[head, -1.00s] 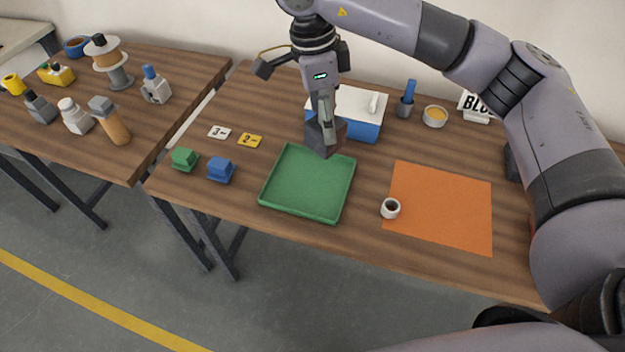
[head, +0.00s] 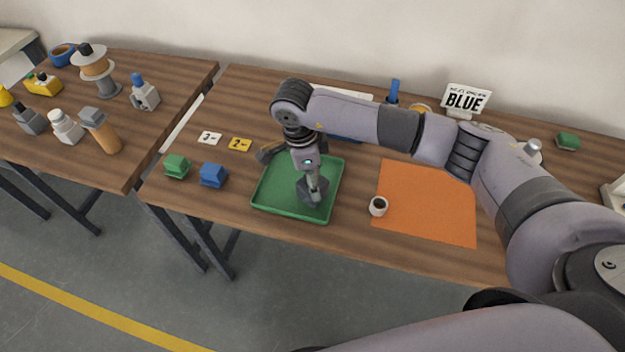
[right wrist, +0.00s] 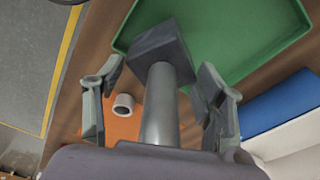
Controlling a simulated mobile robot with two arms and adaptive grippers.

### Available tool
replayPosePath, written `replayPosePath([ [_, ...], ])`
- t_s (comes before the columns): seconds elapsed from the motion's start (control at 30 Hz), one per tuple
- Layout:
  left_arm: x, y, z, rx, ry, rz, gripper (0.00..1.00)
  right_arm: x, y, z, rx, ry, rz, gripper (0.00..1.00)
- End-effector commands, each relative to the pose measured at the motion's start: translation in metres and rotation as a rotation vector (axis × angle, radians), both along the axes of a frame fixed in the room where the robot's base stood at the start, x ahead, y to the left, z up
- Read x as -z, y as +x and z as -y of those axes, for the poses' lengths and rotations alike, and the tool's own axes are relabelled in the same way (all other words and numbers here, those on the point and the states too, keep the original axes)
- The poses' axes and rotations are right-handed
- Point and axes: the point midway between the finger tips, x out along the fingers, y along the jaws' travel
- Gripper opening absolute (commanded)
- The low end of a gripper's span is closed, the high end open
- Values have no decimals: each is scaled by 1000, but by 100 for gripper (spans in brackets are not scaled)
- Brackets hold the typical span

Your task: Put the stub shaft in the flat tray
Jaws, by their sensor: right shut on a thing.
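The flat tray (head: 275,197) is green, shallow and square, lying on the table in the middle of the head view. It also shows at the top of the right wrist view (right wrist: 235,30). My right gripper (head: 312,194) points down over the tray. It is shut on the stub shaft (right wrist: 159,108), a grey metal cylinder with a dark square block at its far end. In the head view the gripper mostly hides the shaft; whether the block touches the tray is not clear. My left gripper is not in view.
An orange mat (head: 430,205) lies right of the tray, with a white hollow ring (head: 378,206) at its left edge. Green (head: 177,167) and blue (head: 213,175) blocks sit left of the tray. A blue box (right wrist: 290,110) stands behind it. A BLUE sign (head: 466,99) stands at the back.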

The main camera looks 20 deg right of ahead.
Motion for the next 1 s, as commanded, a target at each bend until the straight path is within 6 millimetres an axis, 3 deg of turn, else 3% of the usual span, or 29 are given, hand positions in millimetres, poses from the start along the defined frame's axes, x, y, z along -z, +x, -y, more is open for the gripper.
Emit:
replayPosePath([
  [0.17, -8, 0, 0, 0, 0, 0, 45, 22, 0, -1, -1, 0, -1, 7],
  [0.47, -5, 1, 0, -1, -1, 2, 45, 25, 0, 0, -1, 0, 1, 7],
  [0.5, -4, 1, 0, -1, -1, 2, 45, 27, 0, 0, -1, -1, 0, 65],
  [0.83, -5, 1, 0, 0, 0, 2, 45, 26, 0, 0, -1, -1, -1, 87],
  [1.0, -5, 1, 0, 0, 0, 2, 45, 26, 0, 0, -1, -1, -1, 88],
])
